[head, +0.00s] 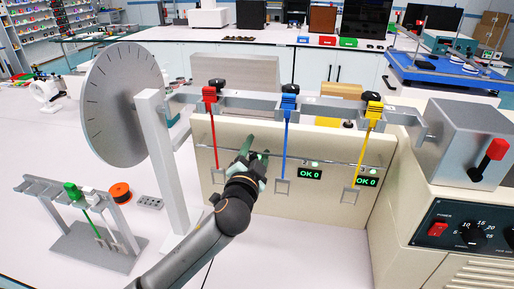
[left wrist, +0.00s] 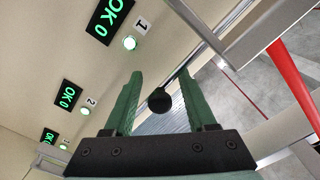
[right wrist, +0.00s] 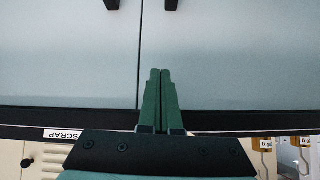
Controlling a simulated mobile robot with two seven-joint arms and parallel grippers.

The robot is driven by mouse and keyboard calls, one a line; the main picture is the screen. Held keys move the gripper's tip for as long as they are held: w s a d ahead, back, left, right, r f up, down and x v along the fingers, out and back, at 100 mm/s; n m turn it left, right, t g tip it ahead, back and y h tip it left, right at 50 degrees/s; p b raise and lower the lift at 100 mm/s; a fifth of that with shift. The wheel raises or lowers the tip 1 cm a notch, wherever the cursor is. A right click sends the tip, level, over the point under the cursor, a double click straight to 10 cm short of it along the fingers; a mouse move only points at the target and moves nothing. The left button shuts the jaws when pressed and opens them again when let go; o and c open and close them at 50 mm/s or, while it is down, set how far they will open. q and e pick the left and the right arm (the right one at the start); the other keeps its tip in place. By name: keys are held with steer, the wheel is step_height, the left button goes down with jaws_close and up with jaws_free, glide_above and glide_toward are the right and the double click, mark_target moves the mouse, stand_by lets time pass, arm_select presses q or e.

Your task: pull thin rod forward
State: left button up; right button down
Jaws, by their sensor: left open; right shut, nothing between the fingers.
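A thin metal rod (head: 330,161) runs level across the front of the beige panel, below the coloured clamps. My left gripper (head: 256,156) is open in front of the panel, between the red and blue hangers. Its fingers cover part of the rod line in the head view. In the left wrist view the open fingers (left wrist: 158,92) stand on either side of a dark round knob (left wrist: 160,100). I cannot tell whether they touch it or how it joins the rod. My right gripper (right wrist: 160,95) is shut and empty, facing pale cabinet doors; it is outside the head view.
Red (head: 209,97), blue (head: 288,104) and yellow (head: 373,112) clamps hang from the metal rail above the panel. A large grey disc (head: 125,104) on a post stands left. A grey box with a red-handled lever (head: 487,160) is at right.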

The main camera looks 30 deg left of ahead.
arm_select(q)
steer(key=shift+w, duration=0.15)
jaws_close()
stand_by(0.4)
stand_by(1.0)
